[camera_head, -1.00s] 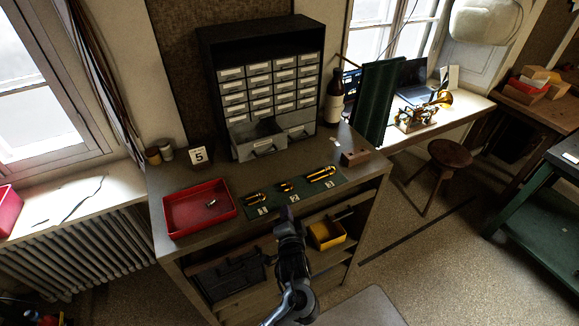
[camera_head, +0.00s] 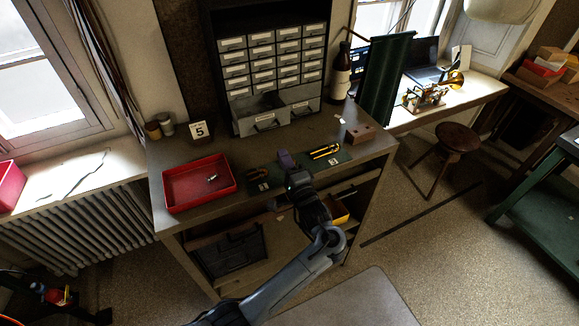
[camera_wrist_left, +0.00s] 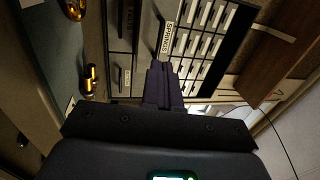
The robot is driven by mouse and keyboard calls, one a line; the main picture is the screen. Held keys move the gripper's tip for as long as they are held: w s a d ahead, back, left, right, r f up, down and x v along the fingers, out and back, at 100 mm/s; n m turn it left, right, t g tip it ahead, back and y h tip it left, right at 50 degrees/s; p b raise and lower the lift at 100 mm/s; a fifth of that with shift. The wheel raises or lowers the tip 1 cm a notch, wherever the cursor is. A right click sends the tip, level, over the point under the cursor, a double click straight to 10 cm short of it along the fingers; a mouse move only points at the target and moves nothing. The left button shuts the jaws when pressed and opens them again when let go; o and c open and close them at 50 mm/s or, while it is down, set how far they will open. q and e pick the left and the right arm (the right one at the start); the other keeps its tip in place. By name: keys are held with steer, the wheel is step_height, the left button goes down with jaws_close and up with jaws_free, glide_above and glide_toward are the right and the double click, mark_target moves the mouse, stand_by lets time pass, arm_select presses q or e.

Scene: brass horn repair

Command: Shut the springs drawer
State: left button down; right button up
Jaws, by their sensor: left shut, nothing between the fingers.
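The springs drawer (camera_head: 250,128) is the wide grey drawer at the bottom left of the small-parts cabinet (camera_head: 232,38). It stands pulled out, and its open top shows in the head view. The "SPRINGS" label (camera_wrist_left: 167,39) is readable in the left wrist view, just beyond the fingertips. My left gripper (camera_head: 285,158) is shut and empty. It is over the green mat (camera_head: 264,173), in front of the cabinet and to the right of the drawer front. In the left wrist view its closed fingers (camera_wrist_left: 161,70) point toward the drawers; whether they touch is unclear. My right gripper is out of view.
A red tray (camera_head: 170,203) is on the bench at the left. Brass parts (camera_head: 326,151) lie on the mat. A brown block (camera_head: 360,134) and a dark bottle (camera_head: 340,70) stand to the right. A number 5 card (camera_head: 199,131) is left of the cabinet.

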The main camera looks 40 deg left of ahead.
arm_select(q)
steer(key=p, duration=0.1)
glide_toward(264, 125)
steer(key=shift+w+a+r, duration=1)
steer(key=shift+a, duration=0.25)
steer(key=b+x, duration=0.1)
steer(key=x, duration=0.2)
steer(key=f+b+x, duration=0.1)
steer(key=b+x, duration=0.1)
steer(key=x, duration=0.2)
steer(key=f+b+x, duration=0.1)
steer(key=b+x, duration=0.1)
steer(key=x, duration=0.1)
steer(key=shift+w+a, duration=0.15)
steer(key=shift+a, duration=0.25)
steer(key=shift+a+f, duration=0.1)
